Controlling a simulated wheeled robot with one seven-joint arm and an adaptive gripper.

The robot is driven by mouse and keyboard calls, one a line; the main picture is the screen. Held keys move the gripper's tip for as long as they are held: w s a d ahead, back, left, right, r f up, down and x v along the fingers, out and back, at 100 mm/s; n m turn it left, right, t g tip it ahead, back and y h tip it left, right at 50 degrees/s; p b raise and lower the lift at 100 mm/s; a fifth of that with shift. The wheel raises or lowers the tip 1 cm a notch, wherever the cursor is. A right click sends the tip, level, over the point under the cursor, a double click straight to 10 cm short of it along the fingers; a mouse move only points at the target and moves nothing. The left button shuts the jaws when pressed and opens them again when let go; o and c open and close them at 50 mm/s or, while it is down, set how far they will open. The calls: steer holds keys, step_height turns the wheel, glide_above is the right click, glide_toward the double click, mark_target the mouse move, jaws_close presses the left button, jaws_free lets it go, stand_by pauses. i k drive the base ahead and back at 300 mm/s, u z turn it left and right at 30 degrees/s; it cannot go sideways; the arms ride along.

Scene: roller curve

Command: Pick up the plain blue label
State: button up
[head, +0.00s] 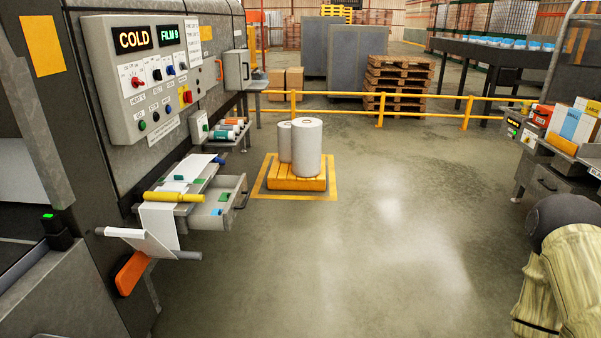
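Several small blue and green pieces lie at the machine on the left, too small to tell which is a plain blue label. A flat light-blue piece (217,212) lies in the open grey drawer (206,223), with a green piece (224,196) near it. A blue piece (219,160) sits at the edge of the shelf above. A teal piece (179,178) lies on the white film. My gripper is not in view; only what look like parts of my arm show at the lower right, far from the drawer.
A yellow roller (173,197) and white film (158,225) cross in front of the drawer. A control panel (150,75) hangs above. White rolls (307,148) stand on a yellow pallet (297,176). A yellow rail (420,105) runs behind. The middle floor is clear.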

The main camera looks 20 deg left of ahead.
mark_target(216, 212)
steer(key=i, duration=3.8)
steer(key=u, duration=3.5)
